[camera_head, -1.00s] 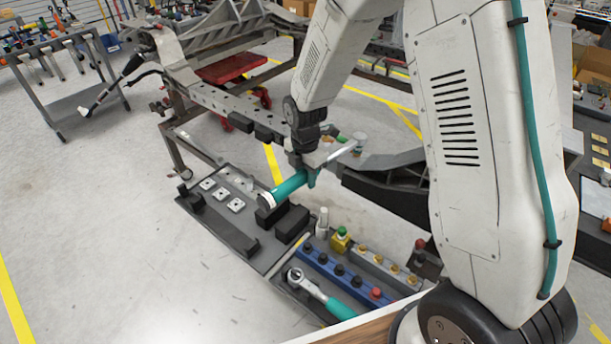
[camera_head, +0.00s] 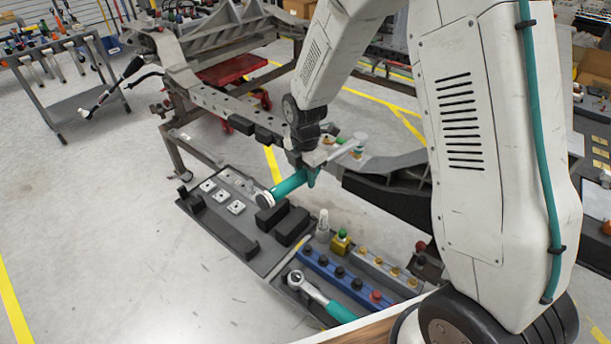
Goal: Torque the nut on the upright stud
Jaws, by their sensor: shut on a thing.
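My gripper (camera_head: 310,171) is shut on a torque wrench with a teal handle (camera_head: 288,186). The handle points down and to the left, and its pale end cap is at the lower left. The wrench's silver shaft (camera_head: 341,150) runs up and to the right, over the grey chassis rail (camera_head: 222,103). The wrench's head is at the upper right, above a small greenish and yellowish spot on the chassis. The stud and nut cannot be made out; the head may cover them. Contact between head and nut cannot be told.
A dark tray (camera_head: 250,225) below holds square plates and black blocks. Beside it are a blue socket rail (camera_head: 340,276), a grey rail with brass pieces (camera_head: 389,270) and another teal-handled ratchet (camera_head: 318,296). A tool cart (camera_head: 68,73) stands at the far left; the floor at left is clear.

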